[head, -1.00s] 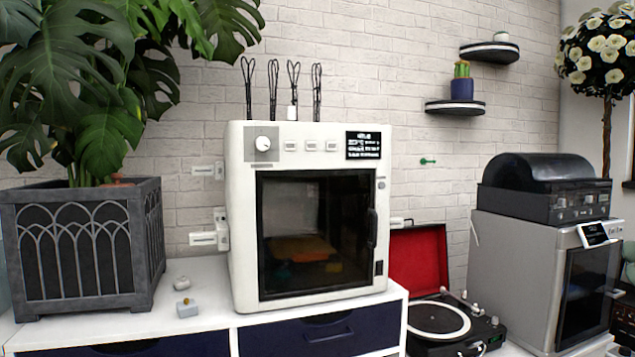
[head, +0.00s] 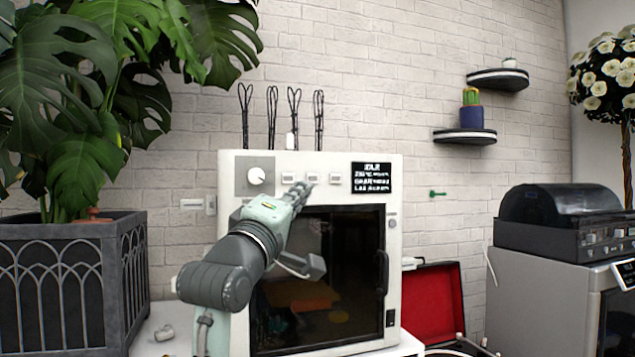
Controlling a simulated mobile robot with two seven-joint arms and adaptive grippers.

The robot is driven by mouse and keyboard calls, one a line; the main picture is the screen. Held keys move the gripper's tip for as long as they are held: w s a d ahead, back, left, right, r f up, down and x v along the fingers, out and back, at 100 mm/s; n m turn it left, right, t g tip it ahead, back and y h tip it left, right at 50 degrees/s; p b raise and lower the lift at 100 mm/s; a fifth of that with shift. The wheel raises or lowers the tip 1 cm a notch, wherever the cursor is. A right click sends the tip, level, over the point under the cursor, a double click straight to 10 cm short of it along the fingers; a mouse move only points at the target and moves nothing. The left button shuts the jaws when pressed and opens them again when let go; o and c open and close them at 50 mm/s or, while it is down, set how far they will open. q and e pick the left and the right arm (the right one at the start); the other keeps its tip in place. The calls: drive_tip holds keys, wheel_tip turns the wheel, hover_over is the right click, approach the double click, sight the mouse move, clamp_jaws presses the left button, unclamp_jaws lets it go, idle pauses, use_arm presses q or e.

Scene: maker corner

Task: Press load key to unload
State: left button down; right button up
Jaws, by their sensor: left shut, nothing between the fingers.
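The white 3D printer (head: 394,260) stands on a white cabinet with its dark glass door (head: 345,260) shut. Its top panel carries a knob (head: 256,176), a row of three small keys and a black display (head: 372,177) with white text whose top line seems to read idle. The left key (head: 288,178), middle key (head: 313,178) and right key (head: 336,179) have labels too small to read. My left gripper (head: 303,187) is shut and empty, its tips just below the left and middle keys. I cannot tell whether it touches the panel. My right gripper is not in view.
A large potted plant in a grey planter (head: 70,290) stands to the left. A turntable with a red-lined lid (head: 432,300) is at the right, beside a grey cabinet bearing a black machine (head: 560,225). Wall shelves (head: 465,136) hang above.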

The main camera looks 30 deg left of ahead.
sight(289, 181)
use_arm(q)
drive_tip(key=shift+s+d+r+t, duration=0.1)
drive_tip(key=shift+r+t, duration=0.05)
drive_tip(key=shift+r, duration=0.4)
drive_tip(key=shift+s+d+r+t, duration=0.1)
drive_tip(key=shift+r+t, duration=0.05)
drive_tip(key=shift+r, duration=0.35)
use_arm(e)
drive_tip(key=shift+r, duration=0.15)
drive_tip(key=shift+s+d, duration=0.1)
use_arm(q)
drive_tip(key=w+a+b, duration=0.1)
drive_tip(key=w+a, duration=0.4)
drive_tip(key=shift+a+b, duration=0.25)
drive_tip(key=shift+b, duration=0.1)
drive_tip(key=shift+w+a, duration=0.4)
drive_tip(key=shift+a, duration=0.15)
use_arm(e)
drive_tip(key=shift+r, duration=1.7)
use_arm(q)
drive_tip(key=shift+w+a, duration=0.1)
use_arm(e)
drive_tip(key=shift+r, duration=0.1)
